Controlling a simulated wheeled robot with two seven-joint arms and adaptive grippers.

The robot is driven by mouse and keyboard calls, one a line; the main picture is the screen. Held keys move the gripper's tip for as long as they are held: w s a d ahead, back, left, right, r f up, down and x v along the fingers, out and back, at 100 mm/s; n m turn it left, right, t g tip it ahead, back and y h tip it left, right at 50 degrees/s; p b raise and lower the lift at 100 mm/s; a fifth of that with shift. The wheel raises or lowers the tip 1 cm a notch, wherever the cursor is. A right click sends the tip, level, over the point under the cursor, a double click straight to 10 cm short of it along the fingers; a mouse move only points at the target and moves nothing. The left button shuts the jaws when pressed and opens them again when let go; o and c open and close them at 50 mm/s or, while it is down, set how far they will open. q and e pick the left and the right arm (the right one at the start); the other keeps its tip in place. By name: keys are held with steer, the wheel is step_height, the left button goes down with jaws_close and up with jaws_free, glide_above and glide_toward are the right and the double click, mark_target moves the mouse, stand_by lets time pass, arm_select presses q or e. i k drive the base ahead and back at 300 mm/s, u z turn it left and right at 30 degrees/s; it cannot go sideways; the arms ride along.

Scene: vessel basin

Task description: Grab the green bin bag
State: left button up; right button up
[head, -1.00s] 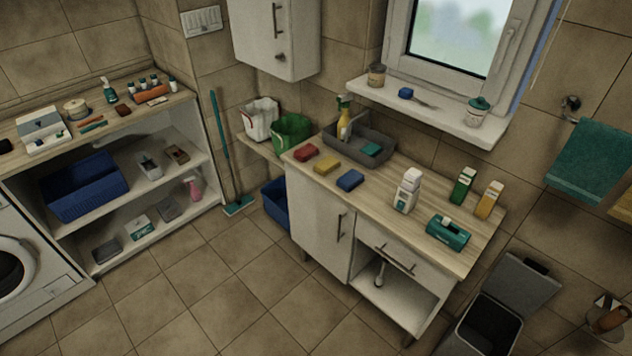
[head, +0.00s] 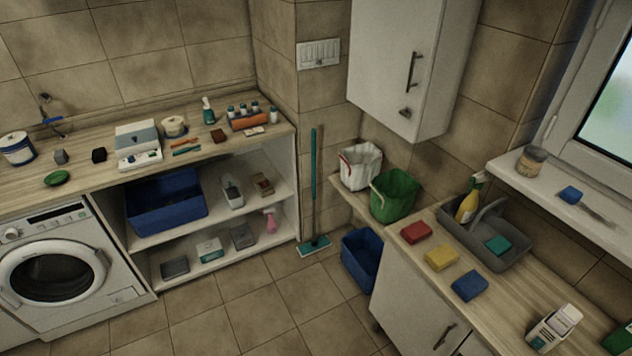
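A green, bucket-shaped thing (head: 395,196) with a light handle stands on a low ledge in the corner, left of the sponge counter. I cannot tell whether it is a bag or a bucket. A white bag-like container (head: 359,167) with a red edge stands just behind it to the left. A dark green item (head: 620,341) is cut off at the lower right edge, and its kind is not clear. Neither of my grippers is in view.
A blue tub (head: 361,259) is on the floor below the ledge, and a teal mop (head: 314,200) leans on the wall. The counter (head: 520,290) holds sponges, a grey caddy (head: 510,250) and a white bottle (head: 553,327). Floor in front is clear.

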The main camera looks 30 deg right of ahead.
mark_target(393, 192)
steer(key=u, duration=0.2)
steer(key=i, duration=1.6)
steer(key=z, duration=1.1)
steer(key=i, duration=1.15)
steer(key=z, duration=1)
